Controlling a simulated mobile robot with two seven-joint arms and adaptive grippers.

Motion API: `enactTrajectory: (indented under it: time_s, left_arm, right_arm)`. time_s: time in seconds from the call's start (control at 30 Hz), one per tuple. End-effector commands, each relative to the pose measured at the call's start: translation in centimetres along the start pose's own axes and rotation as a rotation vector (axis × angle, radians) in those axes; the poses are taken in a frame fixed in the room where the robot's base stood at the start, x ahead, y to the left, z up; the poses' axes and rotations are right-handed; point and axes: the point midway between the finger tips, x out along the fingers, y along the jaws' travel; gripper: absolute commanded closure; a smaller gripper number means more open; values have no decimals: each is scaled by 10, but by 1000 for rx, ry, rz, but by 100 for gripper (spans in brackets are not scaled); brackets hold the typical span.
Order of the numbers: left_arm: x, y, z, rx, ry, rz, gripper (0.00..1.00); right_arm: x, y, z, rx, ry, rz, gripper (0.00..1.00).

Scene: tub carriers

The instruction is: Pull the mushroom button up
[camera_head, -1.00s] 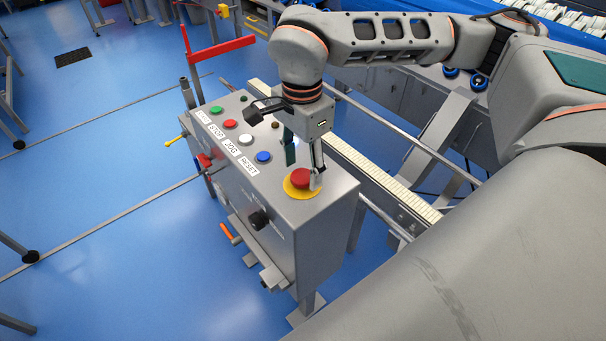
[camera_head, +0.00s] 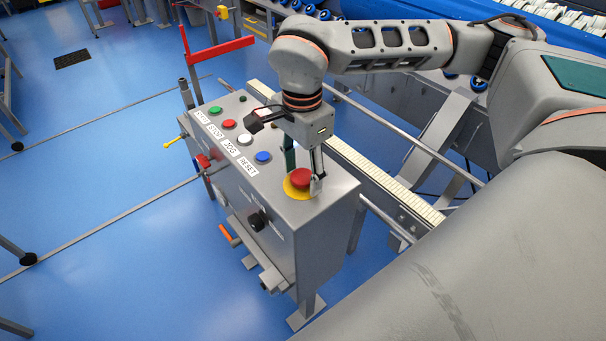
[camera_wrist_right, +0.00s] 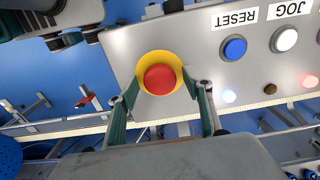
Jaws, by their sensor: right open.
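The red mushroom button (camera_head: 300,177) sits on a yellow round plate (camera_head: 292,191) at the near right end of the grey control box's top (camera_head: 325,190). In the right wrist view the red button (camera_wrist_right: 159,79) and its yellow ring (camera_wrist_right: 147,60) lie ahead of the fingers. My right gripper (camera_head: 302,170) is open and points down at the button. In the wrist view its two fingers (camera_wrist_right: 162,103) stand apart, one on each side of the button's lower part. Whether they touch it I cannot tell.
Blue (camera_head: 263,157), white (camera_head: 245,139), red (camera_head: 229,124) and green (camera_head: 215,110) buttons line the box top beside white labels. A black knob (camera_head: 258,220) sticks out of the box front. A conveyor (camera_head: 385,176) with rails runs behind the box.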

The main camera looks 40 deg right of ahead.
Motion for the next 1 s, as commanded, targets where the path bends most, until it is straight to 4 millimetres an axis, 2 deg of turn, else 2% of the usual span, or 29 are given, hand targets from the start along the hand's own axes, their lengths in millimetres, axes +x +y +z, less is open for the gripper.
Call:
enactTrajectory:
  time_s: [0.67, 1.0]
  left_arm:
    - [3, 2, 6, -2, -3, 2, 60]
    - [1, 1, 2, -1, 0, 1, 60]
  right_arm:
    - [13, 0, 0, -1, 0, 0, 50]
    - [10, 0, 0, -1, 0, -1, 50]
